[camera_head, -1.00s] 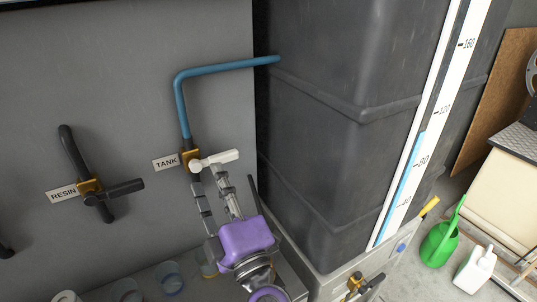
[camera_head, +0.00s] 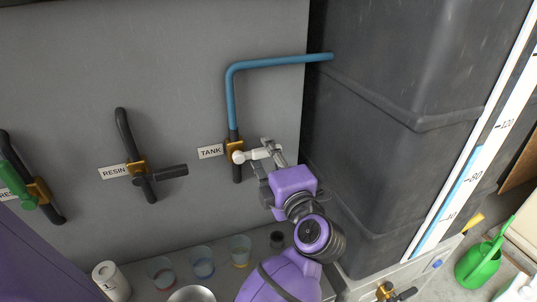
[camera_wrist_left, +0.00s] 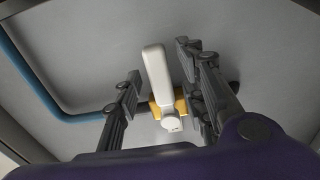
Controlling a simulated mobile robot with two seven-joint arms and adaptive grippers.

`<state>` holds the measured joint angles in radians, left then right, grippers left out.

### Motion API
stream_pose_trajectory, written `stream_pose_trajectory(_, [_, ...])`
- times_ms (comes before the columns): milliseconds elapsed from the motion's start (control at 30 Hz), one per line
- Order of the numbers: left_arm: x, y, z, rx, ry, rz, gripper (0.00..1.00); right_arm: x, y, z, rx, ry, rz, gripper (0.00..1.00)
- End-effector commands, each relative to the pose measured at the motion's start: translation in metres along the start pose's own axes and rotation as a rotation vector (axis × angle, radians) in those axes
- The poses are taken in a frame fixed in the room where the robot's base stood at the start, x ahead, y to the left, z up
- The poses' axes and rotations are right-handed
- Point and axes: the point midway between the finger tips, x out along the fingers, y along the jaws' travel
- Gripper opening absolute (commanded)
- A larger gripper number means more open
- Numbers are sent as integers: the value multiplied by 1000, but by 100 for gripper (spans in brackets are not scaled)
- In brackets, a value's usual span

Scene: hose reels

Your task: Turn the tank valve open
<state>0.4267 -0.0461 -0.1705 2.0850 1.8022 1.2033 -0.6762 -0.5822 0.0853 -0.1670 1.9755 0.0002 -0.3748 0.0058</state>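The tank valve has a white lever handle (camera_head: 252,155) on a brass body (camera_head: 234,146), below a blue pipe (camera_head: 232,95) and beside the TANK label (camera_head: 210,151). In the head view the handle points right. My left gripper (camera_head: 267,160) is at the handle, with its fingers partly over the handle's outer end. In the left wrist view the white handle (camera_wrist_left: 154,68) stands between the two spread fingers of the left gripper (camera_wrist_left: 163,85), with a gap on each side. The brass body (camera_wrist_left: 181,104) shows behind it. My right gripper is not in view.
The RESIN valve (camera_head: 160,173) and a green-handled valve (camera_head: 22,190) are farther left on the grey wall. A big dark tank (camera_head: 385,90) stands close on the right. Cups (camera_head: 203,262) and a white roll or can (camera_head: 110,281) stand below. A green watering can (camera_head: 480,265) is at right.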

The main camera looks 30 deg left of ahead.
Motion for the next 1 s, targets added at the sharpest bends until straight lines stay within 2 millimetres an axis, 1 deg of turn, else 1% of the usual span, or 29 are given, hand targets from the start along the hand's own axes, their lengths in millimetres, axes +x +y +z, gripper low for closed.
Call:
stream_pose_trajectory(200, [1, 0, 0, 0, 0, 0, 38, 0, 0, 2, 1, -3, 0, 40])
stream_pose_trajectory(267, [1, 0, 0, 0, 0, 0, 31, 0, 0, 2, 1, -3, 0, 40])
stream_pose_trajectory(500, [0, 0, 0, 0, 0, 0, 0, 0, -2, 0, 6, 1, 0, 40])
stream_pose_trajectory(867, [1, 0, 1, -3, 0, 0, 0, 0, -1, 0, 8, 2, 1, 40])
stream_pose_trajectory(1000, [6, 2, 6, -22, 0, 1, 0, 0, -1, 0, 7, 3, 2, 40])
